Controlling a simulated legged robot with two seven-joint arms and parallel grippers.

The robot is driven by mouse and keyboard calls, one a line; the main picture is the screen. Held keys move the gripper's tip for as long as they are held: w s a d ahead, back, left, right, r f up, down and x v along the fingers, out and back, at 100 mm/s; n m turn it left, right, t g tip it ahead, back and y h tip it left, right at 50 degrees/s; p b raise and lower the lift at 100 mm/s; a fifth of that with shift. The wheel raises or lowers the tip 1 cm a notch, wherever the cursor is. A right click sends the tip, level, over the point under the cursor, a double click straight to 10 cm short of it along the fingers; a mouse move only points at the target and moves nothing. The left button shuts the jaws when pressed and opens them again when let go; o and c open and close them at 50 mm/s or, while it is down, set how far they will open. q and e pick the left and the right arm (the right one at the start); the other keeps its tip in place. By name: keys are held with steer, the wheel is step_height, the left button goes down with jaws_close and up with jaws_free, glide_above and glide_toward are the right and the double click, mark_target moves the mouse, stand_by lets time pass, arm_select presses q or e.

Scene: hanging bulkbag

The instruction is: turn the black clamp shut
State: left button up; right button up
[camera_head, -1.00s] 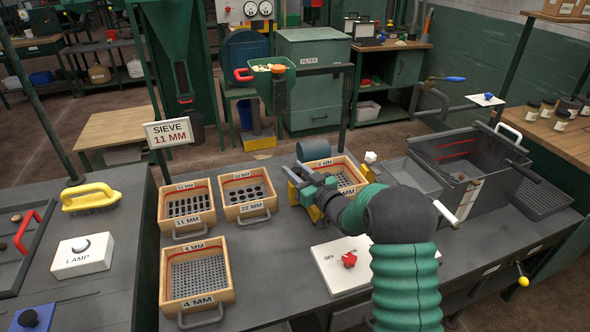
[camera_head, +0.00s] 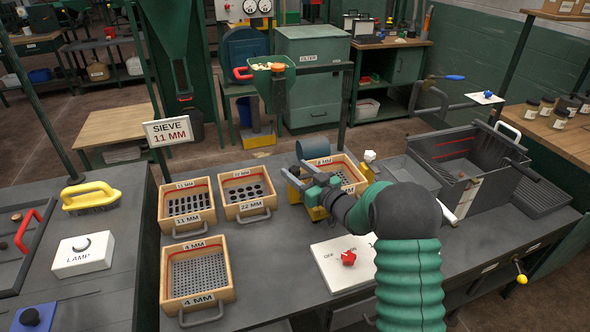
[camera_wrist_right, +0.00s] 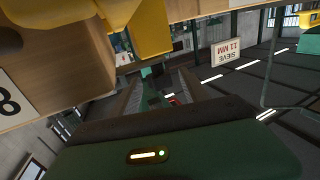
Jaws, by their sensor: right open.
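I cannot pick out the black clamp for certain; a black handle (camera_head: 524,171) sticks out on the grey box at the right. My right gripper (camera_head: 304,181) is at the 8 MM sieve (camera_head: 349,171), between and close to the yellow blocks (camera_head: 293,193). It hides part of the sieve and whatever lies between its fingers. In the right wrist view, my gripper (camera_wrist_right: 157,92) has its two dark fingers apart, with nothing clearly held. Yellow parts (camera_wrist_right: 152,30) and the wooden sieve side marked 8 (camera_wrist_right: 45,55) are close above it. My left gripper is out of view.
A grey open box (camera_head: 455,165) stands to the right of my arm. A white plate with a red knob (camera_head: 348,258) lies in front. Other wooden sieves (camera_head: 199,290) stand at the left. A green hopper (camera_head: 272,78) is behind.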

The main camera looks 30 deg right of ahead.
mark_target(299, 172)
steer(key=s, duration=0.6)
steer(key=shift+s+d, duration=0.1)
steer(key=shift+d, duration=0.2)
